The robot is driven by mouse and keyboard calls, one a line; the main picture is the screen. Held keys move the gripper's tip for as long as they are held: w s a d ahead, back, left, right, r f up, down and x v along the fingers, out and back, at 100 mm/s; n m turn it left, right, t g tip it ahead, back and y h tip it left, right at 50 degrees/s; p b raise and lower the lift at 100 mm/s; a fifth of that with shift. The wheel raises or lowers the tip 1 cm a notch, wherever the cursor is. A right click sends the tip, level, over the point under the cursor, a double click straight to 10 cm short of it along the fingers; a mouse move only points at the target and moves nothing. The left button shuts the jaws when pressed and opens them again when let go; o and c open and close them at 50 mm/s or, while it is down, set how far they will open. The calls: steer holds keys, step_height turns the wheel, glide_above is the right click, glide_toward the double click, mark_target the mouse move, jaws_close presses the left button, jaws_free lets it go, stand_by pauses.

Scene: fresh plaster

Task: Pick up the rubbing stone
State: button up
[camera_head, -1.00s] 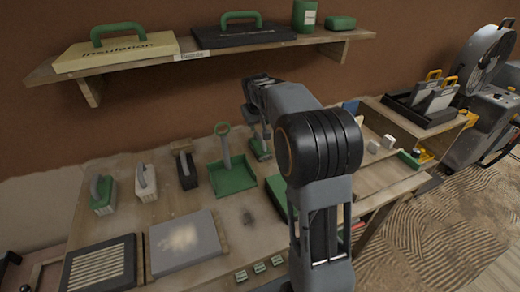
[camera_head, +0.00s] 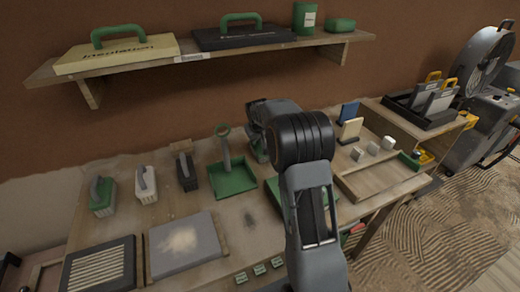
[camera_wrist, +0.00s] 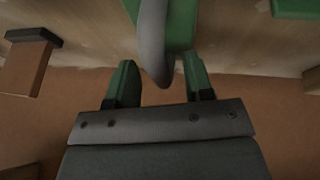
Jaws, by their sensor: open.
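A green block (camera_wrist: 178,22) with a curved grey handle (camera_wrist: 153,45) lies below my gripper in the wrist view; it looks like the rubbing stone, though I see no label. My gripper (camera_wrist: 160,82) is open, its two green fingers apart on either side of the handle's near end. I cannot tell whether either finger touches it. The gripper's fingertips are hidden there.
To the left stand a green dustpan (camera_head: 233,178), a dark handled tool (camera_head: 187,172), a white one (camera_head: 146,184) and a green one (camera_head: 102,196). A shelf (camera_head: 205,54) runs above.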

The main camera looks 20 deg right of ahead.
steer(key=shift+c, duration=0.2)
jaws_close()
stand_by(0.3)
